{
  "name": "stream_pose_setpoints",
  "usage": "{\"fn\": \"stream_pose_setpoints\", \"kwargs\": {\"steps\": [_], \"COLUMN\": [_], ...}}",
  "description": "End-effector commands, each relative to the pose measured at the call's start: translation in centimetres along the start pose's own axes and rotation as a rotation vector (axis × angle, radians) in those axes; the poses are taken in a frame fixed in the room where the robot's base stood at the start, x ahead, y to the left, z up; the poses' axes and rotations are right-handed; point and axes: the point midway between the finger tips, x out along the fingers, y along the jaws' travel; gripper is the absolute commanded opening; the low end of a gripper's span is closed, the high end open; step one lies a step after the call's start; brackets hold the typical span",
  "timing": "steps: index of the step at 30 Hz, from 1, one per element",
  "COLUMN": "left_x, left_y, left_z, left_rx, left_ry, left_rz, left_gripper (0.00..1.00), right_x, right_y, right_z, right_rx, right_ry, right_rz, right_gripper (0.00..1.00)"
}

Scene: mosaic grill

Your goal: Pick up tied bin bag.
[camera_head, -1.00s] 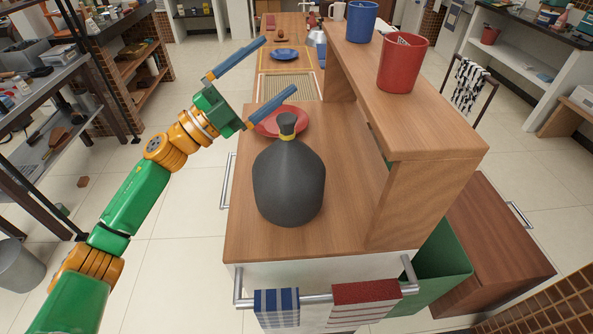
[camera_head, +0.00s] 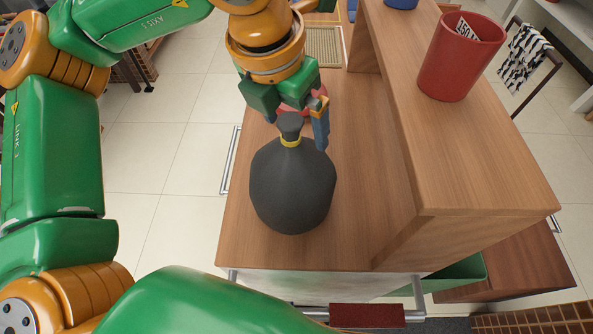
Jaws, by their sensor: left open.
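The tied bin bag (camera_head: 292,185) is dark grey and stands upright on the wooden counter top (camera_head: 350,225). A yellow tie (camera_head: 291,141) circles its neck, and the knotted top rises above the tie. My left gripper (camera_head: 296,130) comes down from above and behind the bag. Its jaws are open, with one blue finger to each side of the knotted top. I cannot tell whether either finger touches the bag. My right gripper is not in view.
A raised wooden shelf (camera_head: 455,165) runs along the right, with a red cup (camera_head: 460,58) on it. A red plate (camera_head: 318,100) is mostly hidden behind my gripper. A towel rail with a red cloth (camera_head: 367,316) is at the front. Tiled floor is clear to the left.

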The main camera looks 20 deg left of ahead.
Motion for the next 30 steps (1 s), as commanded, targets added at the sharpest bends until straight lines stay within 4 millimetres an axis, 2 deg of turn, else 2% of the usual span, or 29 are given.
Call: {"fn": "stream_pose_setpoints", "kwargs": {"steps": [1,3,6,12,23,24,30], "left_x": [0.4,1.9,3.0,3.3,3.3,3.3,3.3], "left_y": [0.0,-0.1,-0.1,-0.1,-0.1,-0.1,-0.1], "left_z": [-0.1,-0.1,-0.1,-0.1,-0.2,-0.2,-0.2], "left_rx": [0.002,0.0,0.0,0.001,0.001,0.001,0.001], "left_ry": [0.006,0.005,0.002,0.0,0.002,0.003,0.005], "left_rz": [0.001,-0.001,-0.002,-0.003,-0.003,-0.003,-0.003], "left_gripper": [1.0,1.0,1.0,1.0,0.03,0.0,0.0], "right_x": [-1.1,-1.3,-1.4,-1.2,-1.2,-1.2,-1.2], "right_y": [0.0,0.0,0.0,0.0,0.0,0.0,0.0], "right_z": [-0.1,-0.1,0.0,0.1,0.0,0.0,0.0], "right_rx": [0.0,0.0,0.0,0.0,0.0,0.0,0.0], "right_ry": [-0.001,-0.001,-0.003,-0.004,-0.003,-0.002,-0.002], "right_rz": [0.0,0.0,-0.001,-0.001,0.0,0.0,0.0], "right_gripper": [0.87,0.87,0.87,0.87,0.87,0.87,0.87]}}
